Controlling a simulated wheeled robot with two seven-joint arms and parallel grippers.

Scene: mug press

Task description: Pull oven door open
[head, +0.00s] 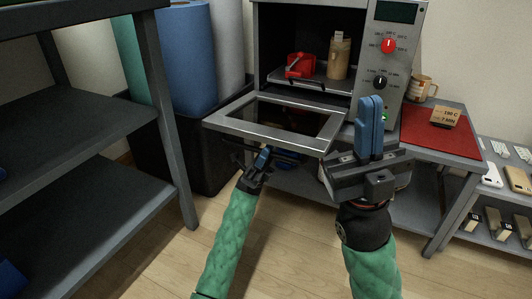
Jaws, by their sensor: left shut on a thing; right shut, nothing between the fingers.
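The oven (313,32) stands on a grey bench with its cavity facing me. Its door (287,118), a metal frame with a dark glass pane, is hinged down and lies open, close to level. My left gripper (264,157) is at the front edge of the door, shut on the door handle, which is mostly hidden by the fingers and the door edge. My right gripper (370,125) is shut and empty, its blue fingers pointing up, in front of the control panel and right of the door.
Inside the oven, a red clamp-like press (299,66) and a tan cylinder (339,57) sit on a tray. A red mat (438,138) with a label block and a mug (421,88) are at right. Dark shelves (90,135) stand close on the left.

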